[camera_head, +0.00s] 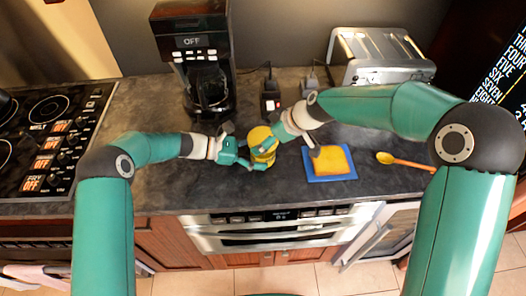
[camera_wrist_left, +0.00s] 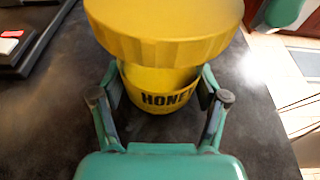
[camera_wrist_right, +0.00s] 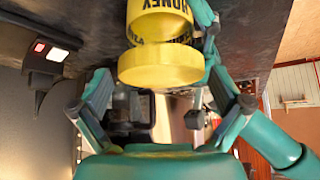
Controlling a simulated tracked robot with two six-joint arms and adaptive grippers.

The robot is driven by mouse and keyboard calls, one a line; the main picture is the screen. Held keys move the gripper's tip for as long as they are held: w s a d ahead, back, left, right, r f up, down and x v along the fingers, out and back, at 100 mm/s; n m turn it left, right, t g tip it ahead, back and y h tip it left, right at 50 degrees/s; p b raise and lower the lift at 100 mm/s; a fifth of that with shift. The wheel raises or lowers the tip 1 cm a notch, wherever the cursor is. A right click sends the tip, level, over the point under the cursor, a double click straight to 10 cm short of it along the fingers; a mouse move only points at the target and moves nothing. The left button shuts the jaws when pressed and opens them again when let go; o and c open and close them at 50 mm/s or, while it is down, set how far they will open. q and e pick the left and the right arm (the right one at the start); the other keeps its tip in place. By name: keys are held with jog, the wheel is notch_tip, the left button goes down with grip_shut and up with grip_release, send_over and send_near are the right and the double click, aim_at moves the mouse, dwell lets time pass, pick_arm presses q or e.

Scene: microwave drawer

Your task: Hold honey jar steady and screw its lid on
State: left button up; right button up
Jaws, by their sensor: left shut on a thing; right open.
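The yellow honey jar (camera_head: 263,153) stands on the dark counter; its HONEY label shows in the left wrist view (camera_wrist_left: 158,98). My left gripper (camera_head: 246,161) is shut around the jar body from the left.
A coffee maker (camera_head: 197,55) stands behind the jar, with a black outlet box (camera_head: 270,97) beside it. A toaster (camera_head: 380,57) is at the back right. The stove (camera_head: 45,140) is left.

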jog(key=n+g, duration=0.1)
jog(key=n, duration=0.2)
jog(key=n+g+y, duration=0.1)
jog(key=n+g, duration=0.1)
jog(key=shift+n+g, duration=0.3)
jog(key=shift+n, duration=0.1)
jog(key=shift+s, duration=0.1)
jog(key=c, duration=1.2)
jog(key=shift+s+a+m+t, duration=0.1)
jog(key=shift+s+m+t, duration=0.1)
jog(key=shift+m+t, duration=0.6)
jog(key=m+t+h, duration=0.1)
jog(key=m, duration=0.3)
jog(key=shift+t, duration=0.4)
jog(key=shift+w+f+m+t+h, duration=0.1)
jog(key=shift+m+t+h, duration=0.45)
jog(key=shift+m, duration=0.65)
jog(key=shift+m+t+h, duration=0.25)
jog(key=shift+m, duration=0.25)
jog(key=shift+w, duration=0.15)
